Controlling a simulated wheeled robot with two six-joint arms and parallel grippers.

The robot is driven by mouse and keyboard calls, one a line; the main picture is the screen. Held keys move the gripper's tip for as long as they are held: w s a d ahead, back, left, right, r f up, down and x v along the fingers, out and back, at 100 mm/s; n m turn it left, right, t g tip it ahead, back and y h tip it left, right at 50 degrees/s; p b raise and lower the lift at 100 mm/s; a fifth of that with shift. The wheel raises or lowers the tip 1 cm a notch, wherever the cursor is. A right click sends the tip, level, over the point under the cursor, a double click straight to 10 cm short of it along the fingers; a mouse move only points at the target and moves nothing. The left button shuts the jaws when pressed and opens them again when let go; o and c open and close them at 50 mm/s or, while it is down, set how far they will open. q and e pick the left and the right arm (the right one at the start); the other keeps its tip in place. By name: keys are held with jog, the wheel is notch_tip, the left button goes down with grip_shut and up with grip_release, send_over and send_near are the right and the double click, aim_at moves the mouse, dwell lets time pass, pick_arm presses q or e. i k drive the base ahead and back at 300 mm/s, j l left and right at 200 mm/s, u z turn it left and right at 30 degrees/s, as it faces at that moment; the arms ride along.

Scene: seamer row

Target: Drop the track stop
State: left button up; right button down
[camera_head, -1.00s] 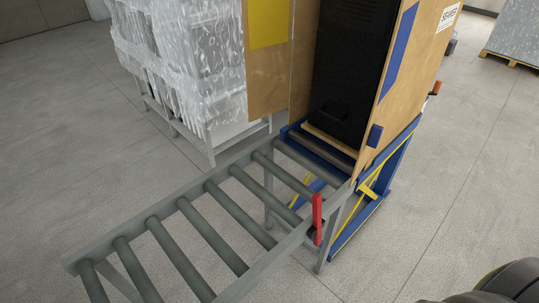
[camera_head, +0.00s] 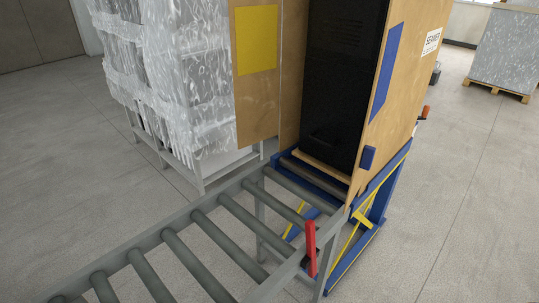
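The track stop appears to be the red upright lever (camera_head: 310,248) on the near side rail of the roller track (camera_head: 225,238), close to the track's far end. It stands up above the rail. Neither of my grippers shows in the head view.
A tall black cabinet (camera_head: 345,85) stands in a wooden crate (camera_head: 403,110) on a blue frame (camera_head: 372,200) at the track's far end. Wrapped goods (camera_head: 175,75) stand on a grey stand at the left. Floor (camera_head: 455,215) is clear at the right. A wrapped pallet load (camera_head: 507,45) stands far right.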

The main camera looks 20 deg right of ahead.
aim_at(310, 230)
jog(key=i+l+z, duration=0.1)
jog(key=l+z, duration=0.25)
jog(key=i+l+z, duration=0.1)
jog(key=l+z, duration=0.25)
